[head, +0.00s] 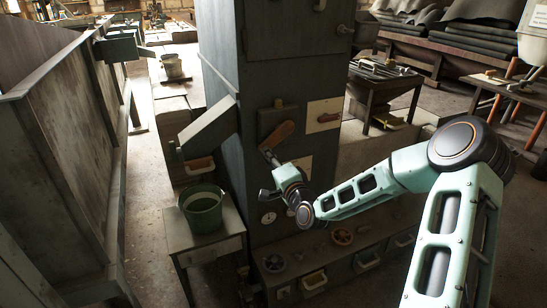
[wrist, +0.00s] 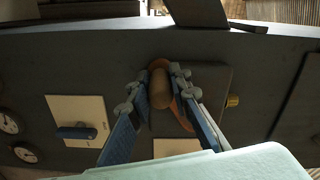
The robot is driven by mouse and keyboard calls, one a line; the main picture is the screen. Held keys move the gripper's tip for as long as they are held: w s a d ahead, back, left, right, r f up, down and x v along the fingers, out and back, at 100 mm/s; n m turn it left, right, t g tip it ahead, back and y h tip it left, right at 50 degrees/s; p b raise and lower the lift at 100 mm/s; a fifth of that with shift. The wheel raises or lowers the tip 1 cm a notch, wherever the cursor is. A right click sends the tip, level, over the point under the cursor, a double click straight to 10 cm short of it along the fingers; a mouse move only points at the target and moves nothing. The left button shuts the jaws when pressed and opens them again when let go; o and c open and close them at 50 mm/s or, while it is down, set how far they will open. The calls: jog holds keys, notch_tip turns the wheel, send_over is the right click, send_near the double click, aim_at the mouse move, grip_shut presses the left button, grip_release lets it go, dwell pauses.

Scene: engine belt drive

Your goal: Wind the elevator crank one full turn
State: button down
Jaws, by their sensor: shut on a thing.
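The elevator crank (head: 276,135) is on the front of the tall dark cabinet (head: 221,60), with an orange-brown arm slanting across a dark plate. My gripper (head: 268,157) reaches up to its lower end from the right. In the wrist view, a rounded brown wooden grip (wrist: 160,88) sits between the two fingers of my gripper (wrist: 160,92), and they are shut on it. Part of the orange-brown crank arm (wrist: 181,112) shows behind the grip, partly hidden by the right finger. The exact contact is hard to see in the head view.
A pale plate with a red-brown lever (head: 328,117) is right of the crank. A sloping chute (head: 208,130) juts out at left above a green bucket (head: 203,211) on a stand. Dials (head: 268,218) sit lower down. A long trough wall (head: 50,150) stands at far left.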

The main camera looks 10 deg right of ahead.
jog(key=shift+s+a+r+m+p, duration=0.1)
jog(key=shift+a+r+m+p, duration=0.15)
jog(key=shift+r+m+p, duration=0.65)
jog(key=shift+s+a+r+m+p, duration=0.1)
jog(key=shift+a+r+m+p, duration=0.25)
jog(key=shift+r+m, duration=1.05)
jog(key=shift+a+r+m+p, duration=0.15)
jog(key=shift+r+m+p, duration=0.6)
jog(key=shift+m, duration=0.75)
jog(key=c, duration=1.8)
grip_release()
jog(key=shift+o, duration=0.2)
jog(key=shift+f, duration=0.1)
jog(key=v, duration=1.2)
